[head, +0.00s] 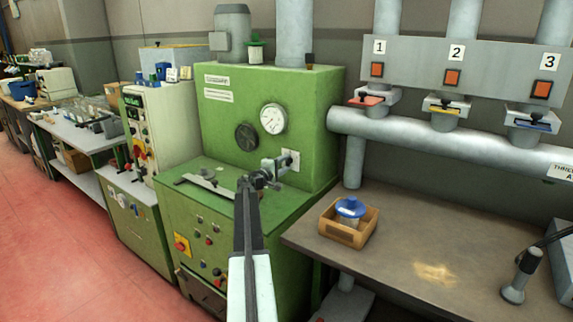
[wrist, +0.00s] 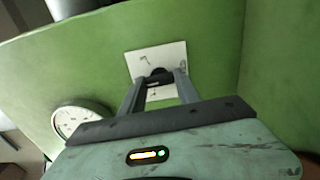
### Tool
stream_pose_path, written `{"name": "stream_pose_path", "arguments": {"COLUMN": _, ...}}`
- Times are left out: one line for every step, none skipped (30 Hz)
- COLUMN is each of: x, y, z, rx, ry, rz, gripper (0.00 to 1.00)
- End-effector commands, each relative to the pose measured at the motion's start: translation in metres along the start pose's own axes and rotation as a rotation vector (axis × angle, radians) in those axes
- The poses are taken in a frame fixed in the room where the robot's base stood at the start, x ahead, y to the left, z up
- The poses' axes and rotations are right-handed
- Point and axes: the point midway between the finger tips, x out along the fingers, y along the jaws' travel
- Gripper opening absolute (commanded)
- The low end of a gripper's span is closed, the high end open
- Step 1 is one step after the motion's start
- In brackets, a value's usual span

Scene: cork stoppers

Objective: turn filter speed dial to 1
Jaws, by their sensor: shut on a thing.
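The dial is a black knob (wrist: 154,74) on a white square plate (wrist: 168,54) with small dark markings on the green machine's front. The plate also shows in the head view (head: 293,155), right of the round white gauge and lower. My gripper (wrist: 158,80) reaches up to the plate and is shut on the knob, one finger on each side. In the head view my gripper (head: 281,165) covers the knob. The markings are too small to read, so I cannot tell which number the dial points to.
The green machine (head: 230,130) carries a white gauge (head: 272,119) and a black round fitting (head: 247,137). A wooden box (head: 335,232) with a blue-lidded jar (head: 350,208) stands on the bench (head: 440,245) at right. Three numbered gates hang above a thick pipe.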

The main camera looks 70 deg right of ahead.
Motion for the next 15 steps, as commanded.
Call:
{"name": "stream_pose_path", "arguments": {"x": -0.0017, "y": -0.0016, "z": -0.0004, "rx": -0.038, "ry": 0.000, "rz": -0.003, "gripper": 0.00}}
{"name": "stream_pose_path", "arguments": {"x": -0.0017, "y": -0.0017, "z": -0.0004, "rx": -0.066, "ry": 0.000, "rz": -0.003, "gripper": 0.00}}
{"name": "stream_pose_path", "arguments": {"x": -0.0017, "y": -0.0018, "z": -0.0003, "rx": -0.104, "ry": 0.000, "rz": -0.003, "gripper": 0.00}}
{"name": "stream_pose_path", "arguments": {"x": -0.0017, "y": -0.0020, "z": -0.0003, "rx": -0.132, "ry": 0.000, "rz": -0.003, "gripper": 0.00}}
{"name": "stream_pose_path", "arguments": {"x": -0.0017, "y": -0.0021, "z": -0.0003, "rx": -0.161, "ry": 0.000, "rz": -0.003, "gripper": 0.00}}
{"name": "stream_pose_path", "arguments": {"x": -0.0016, "y": -0.0022, "z": -0.0002, "rx": -0.199, "ry": 0.000, "rz": -0.004, "gripper": 0.00}}
{"name": "stream_pose_path", "arguments": {"x": -0.0017, "y": -0.0023, "z": -0.0002, "rx": -0.227, "ry": 0.000, "rz": -0.004, "gripper": 0.00}}
{"name": "stream_pose_path", "arguments": {"x": -0.0016, "y": -0.0024, "z": -0.0001, "rx": -0.255, "ry": 0.001, "rz": -0.004, "gripper": 0.00}}
{"name": "stream_pose_path", "arguments": {"x": -0.0016, "y": -0.0025, "z": -0.0001, "rx": -0.294, "ry": 0.001, "rz": -0.004, "gripper": 0.00}}
{"name": "stream_pose_path", "arguments": {"x": -0.0016, "y": -0.0026, "z": 0.0000, "rx": -0.322, "ry": 0.001, "rz": -0.004, "gripper": 0.00}}
{"name": "stream_pose_path", "arguments": {"x": -0.0016, "y": -0.0028, "z": 0.0000, "rx": -0.350, "ry": 0.001, "rz": -0.004, "gripper": 0.00}}
{"name": "stream_pose_path", "arguments": {"x": -0.0015, "y": -0.0029, "z": 0.0001, "rx": -0.388, "ry": 0.001, "rz": -0.004, "gripper": 0.00}}
{"name": "stream_pose_path", "arguments": {"x": -0.0015, "y": -0.0030, "z": 0.0002, "rx": -0.417, "ry": 0.001, "rz": -0.004, "gripper": 0.00}}
{"name": "stream_pose_path", "arguments": {"x": -0.0015, "y": -0.0031, "z": 0.0003, "rx": -0.445, "ry": 0.001, "rz": -0.004, "gripper": 0.00}}
{"name": "stream_pose_path", "arguments": {"x": -0.0015, "y": -0.0032, "z": 0.0004, "rx": -0.483, "ry": 0.001, "rz": -0.004, "gripper": 0.00}}
